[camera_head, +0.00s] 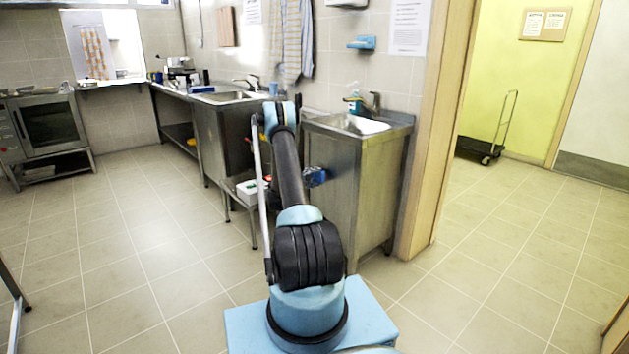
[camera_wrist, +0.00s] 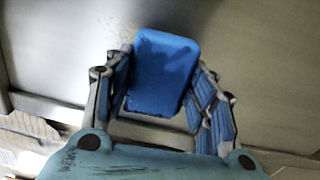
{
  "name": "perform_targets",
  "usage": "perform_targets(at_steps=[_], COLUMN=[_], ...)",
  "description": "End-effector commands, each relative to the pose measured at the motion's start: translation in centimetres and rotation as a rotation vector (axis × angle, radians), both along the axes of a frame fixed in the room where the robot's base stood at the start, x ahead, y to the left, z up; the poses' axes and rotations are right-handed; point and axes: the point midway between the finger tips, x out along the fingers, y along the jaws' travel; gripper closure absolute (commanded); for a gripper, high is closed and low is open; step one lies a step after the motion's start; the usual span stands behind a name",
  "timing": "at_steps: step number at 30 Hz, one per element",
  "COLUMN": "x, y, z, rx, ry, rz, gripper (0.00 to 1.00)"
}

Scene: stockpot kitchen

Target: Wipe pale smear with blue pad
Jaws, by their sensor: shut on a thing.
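The blue pad (camera_wrist: 163,72) is a rounded, flat blue block. In the wrist view it sits between the two fingers of my gripper (camera_wrist: 160,82), which is shut on it. Past the pad is a plain grey-beige surface; I cannot tell whether the pad touches it. A faint, mottled pale patch (camera_wrist: 118,36), which looks like the smear, shows just beyond the pad's upper left corner; the pad may hide part of it. In the head view my arm covers much of the middle, and a small blue part shows beside the sink cabinet.
A steel sink cabinet (camera_head: 350,190) stands right behind my arm, with a door frame (camera_head: 438,130) on its right. A longer steel counter (camera_head: 222,130) runs to the left, with a white box (camera_head: 252,190) on a low shelf. An oven (camera_head: 50,125) stands far left. Floor is open at left.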

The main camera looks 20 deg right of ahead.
Motion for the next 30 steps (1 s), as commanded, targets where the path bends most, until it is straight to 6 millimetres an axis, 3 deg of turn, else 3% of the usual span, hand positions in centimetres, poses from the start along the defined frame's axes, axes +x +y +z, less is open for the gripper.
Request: perform_targets(at_steps=[30], x=[0.4], y=[-1.2], z=[0.0], rx=[0.000], ry=[0.000], rz=[0.000], gripper=[0.75])
